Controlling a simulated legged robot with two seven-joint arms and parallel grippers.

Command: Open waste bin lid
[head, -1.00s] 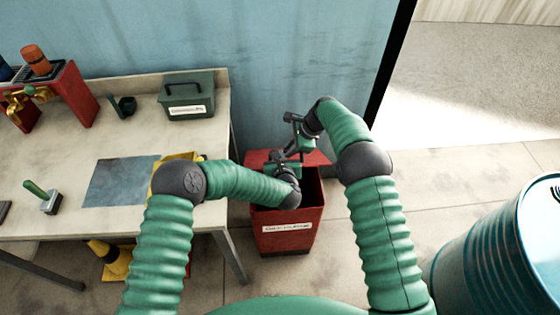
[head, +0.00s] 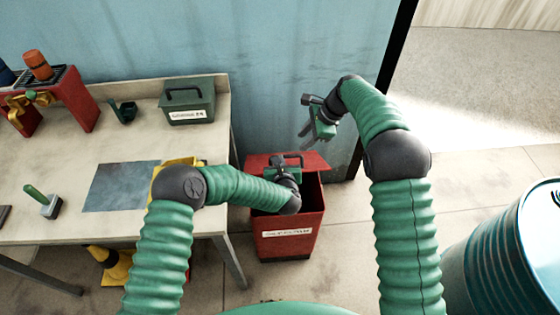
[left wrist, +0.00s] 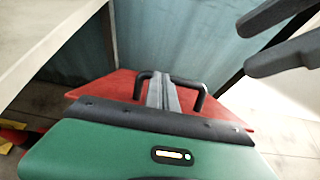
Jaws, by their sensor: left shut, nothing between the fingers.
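The red waste bin (head: 290,243) stands on the floor right of the table, with a white label on its front. Its red lid (head: 314,161) lies back toward the wall, and part of the dark inside shows. The lid with its black handle (left wrist: 201,100) also shows in the left wrist view. My left gripper (left wrist: 164,82) is shut and empty, its fingers together within the handle's outline; I cannot tell whether they touch it. My left forearm hides part of the bin. My right gripper (head: 306,136) is open and empty, above and right of the lid.
The table (head: 130,147) on the left holds a green box (head: 188,104), a red rack (head: 70,95) and a green-handled tool (head: 40,197). A blue drum (head: 510,250) stands at the right. The floor between bin and drum is clear.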

